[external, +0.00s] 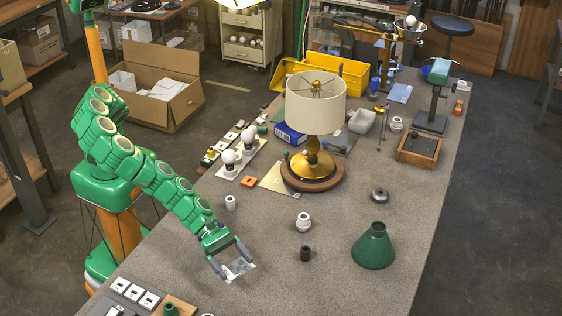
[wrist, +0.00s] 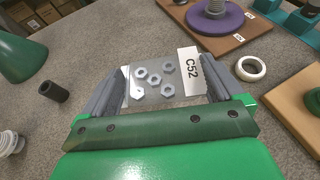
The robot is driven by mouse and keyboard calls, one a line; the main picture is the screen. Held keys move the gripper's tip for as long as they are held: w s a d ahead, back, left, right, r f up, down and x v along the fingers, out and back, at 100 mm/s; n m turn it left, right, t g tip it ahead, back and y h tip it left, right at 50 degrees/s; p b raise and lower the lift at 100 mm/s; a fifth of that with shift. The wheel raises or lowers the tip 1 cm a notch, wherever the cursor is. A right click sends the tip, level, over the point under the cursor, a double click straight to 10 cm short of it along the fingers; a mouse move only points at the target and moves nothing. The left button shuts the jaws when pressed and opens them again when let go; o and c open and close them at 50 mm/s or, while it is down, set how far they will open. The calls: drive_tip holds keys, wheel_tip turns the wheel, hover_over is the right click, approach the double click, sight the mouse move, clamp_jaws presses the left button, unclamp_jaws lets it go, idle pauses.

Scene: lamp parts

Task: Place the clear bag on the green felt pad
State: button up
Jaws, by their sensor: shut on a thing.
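A clear bag (wrist: 150,98) holding several grey hex nuts, with a white label reading C52, lies between the fingers of my gripper (wrist: 165,88) in the wrist view. My gripper (external: 232,262) is shut on the bag's two side edges. In the external view the bag (external: 240,268) shows as a small pale patch at the fingertips, over the table's near left part. Its exact height above the table is hard to tell. A green round piece (wrist: 315,98) on a tan board is cut off at the wrist view's right edge; I cannot tell whether it is the felt pad.
A green cone shade (external: 373,246), a black cylinder (external: 306,254) and a white socket (external: 303,222) stand right of my gripper. The wrist view shows a white ring (wrist: 250,68) and a wooden board (wrist: 238,40) with a purple disc. A lamp (external: 314,110) stands farther back.

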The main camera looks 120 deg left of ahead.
sight(235, 284)
drive_tip(key=shift+f, duration=3.9)
drive_tip(key=shift+f, duration=0.15)
drive_tip(key=o, duration=0.7)
drive_tip(key=shift+v, duration=3.8)
